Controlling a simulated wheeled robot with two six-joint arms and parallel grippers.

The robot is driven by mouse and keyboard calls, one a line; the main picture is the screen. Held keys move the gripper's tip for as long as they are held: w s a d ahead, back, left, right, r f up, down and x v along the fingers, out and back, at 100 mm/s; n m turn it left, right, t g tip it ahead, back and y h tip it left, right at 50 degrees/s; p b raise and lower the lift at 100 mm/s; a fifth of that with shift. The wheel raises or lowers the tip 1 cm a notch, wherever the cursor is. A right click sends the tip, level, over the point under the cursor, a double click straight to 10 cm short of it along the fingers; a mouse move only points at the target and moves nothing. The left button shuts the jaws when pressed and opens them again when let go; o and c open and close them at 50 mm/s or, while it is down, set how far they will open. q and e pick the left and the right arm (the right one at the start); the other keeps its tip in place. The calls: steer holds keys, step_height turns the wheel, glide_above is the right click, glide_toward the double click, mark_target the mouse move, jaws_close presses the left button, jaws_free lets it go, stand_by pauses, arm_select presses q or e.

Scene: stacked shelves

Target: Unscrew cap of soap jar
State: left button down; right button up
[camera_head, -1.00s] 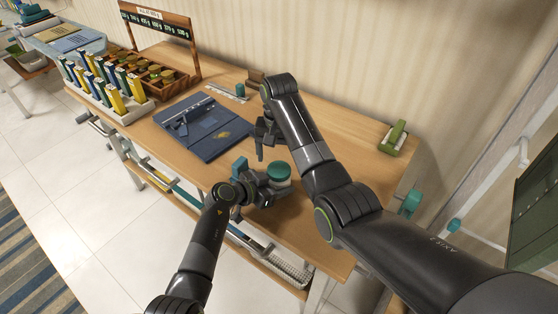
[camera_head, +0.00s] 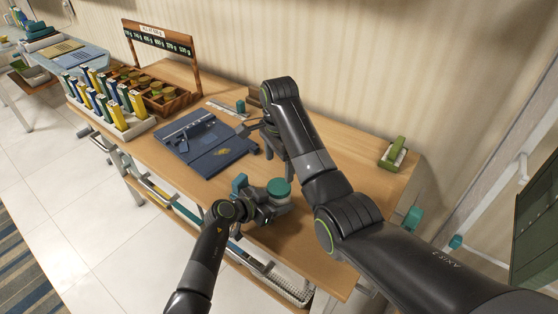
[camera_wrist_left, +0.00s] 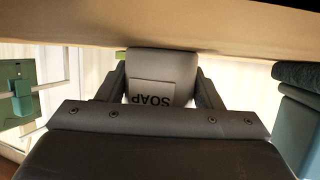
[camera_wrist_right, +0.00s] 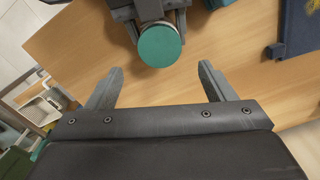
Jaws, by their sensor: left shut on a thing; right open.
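The soap jar (camera_head: 280,198) is pale grey with a round teal cap (camera_head: 279,187), upright near the table's front edge. Its grey body with the label SOAP (camera_wrist_left: 160,78) fills the space between my left fingers in the left wrist view. My left gripper (camera_head: 272,205) is shut on the jar body, below the cap. The cap (camera_wrist_right: 160,45) shows from above in the right wrist view, seated on the jar. My right gripper (camera_wrist_right: 158,88) is open and empty, beyond the jar in the head view and apart from the cap.
A dark blue folder-like board (camera_head: 210,142) lies on the wooden table (camera_head: 340,260). A rack of colourful upright pieces (camera_head: 125,125) and a wooden sorter (camera_head: 170,98) stand at the left. A green-and-white block (camera_head: 394,153) sits at the back right. A teal object (camera_head: 239,183) is beside the jar.

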mark_target(279, 186)
step_height(279, 186, down, 8)
steer(key=shift+r, duration=0.1)
stand_by(0.4)
steer(key=c, duration=1)
steer(key=n, duration=0.5)
steer(key=shift+n, duration=0.4)
steer(key=n, duration=0.4)
steer(key=o, duration=1.1)
